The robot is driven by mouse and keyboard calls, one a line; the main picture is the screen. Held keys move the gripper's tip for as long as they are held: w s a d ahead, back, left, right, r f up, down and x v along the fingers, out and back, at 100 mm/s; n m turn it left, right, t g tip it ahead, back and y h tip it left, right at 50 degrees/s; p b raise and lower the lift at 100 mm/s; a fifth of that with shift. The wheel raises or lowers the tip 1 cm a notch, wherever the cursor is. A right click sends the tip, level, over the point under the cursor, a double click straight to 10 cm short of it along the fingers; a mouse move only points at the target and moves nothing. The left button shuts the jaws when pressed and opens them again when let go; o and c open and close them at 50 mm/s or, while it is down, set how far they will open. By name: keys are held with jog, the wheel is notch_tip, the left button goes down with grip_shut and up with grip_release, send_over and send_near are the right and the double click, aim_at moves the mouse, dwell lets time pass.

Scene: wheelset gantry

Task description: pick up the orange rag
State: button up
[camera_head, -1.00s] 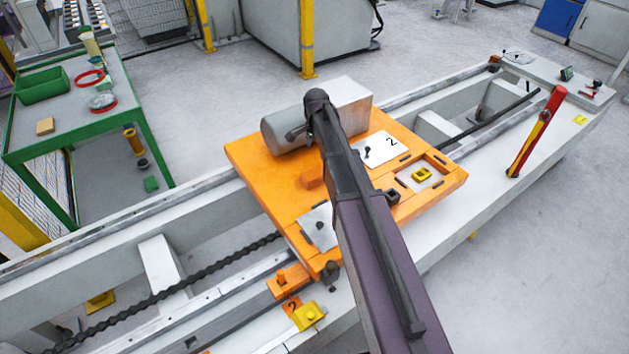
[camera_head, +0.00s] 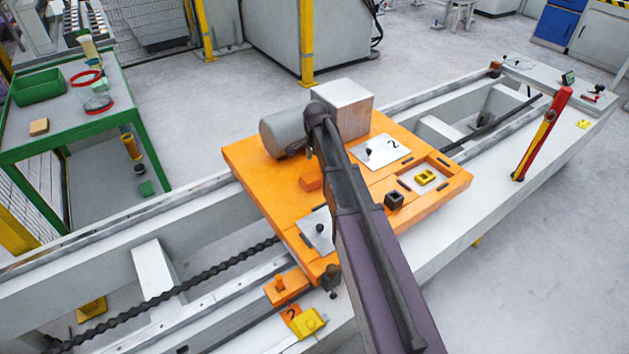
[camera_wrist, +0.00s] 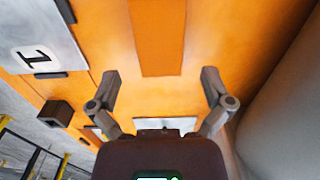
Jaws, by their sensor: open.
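I cannot make out a clear orange rag in either view. On the orange carriage plate (camera_head: 262,185), a small orange block-like piece (camera_head: 311,181) shows just left of my arm. In the wrist view a darker orange rectangle (camera_wrist: 156,38) lies on the orange surface, beyond and between my fingertips; it may be the same piece, and I cannot tell whether it is cloth. My gripper (camera_wrist: 160,75) is open, with its fingers spread wide and nothing between them. In the head view my arm hides the gripper.
A grey cylinder (camera_head: 282,135) and a metal block (camera_head: 343,110) stand at the plate's back. A dark square piece (camera_head: 394,201) sits near its front edge; it seems to show in the wrist view (camera_wrist: 55,113). A green table (camera_head: 85,138) is left.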

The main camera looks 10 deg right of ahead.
aim_at(315, 175)
jog(key=shift+f, duration=0.15)
jog(key=shift+s+a+f+b, duration=0.1)
jog(key=shift+a+f+b, duration=0.05)
jog(key=shift+f+b, duration=2.4)
jog(key=shift+r, duration=0.15)
jog(key=c, duration=1)
jog(key=shift+c, duration=0.2)
notch_tip(315, 175, up, 10)
jog(key=p, duration=1)
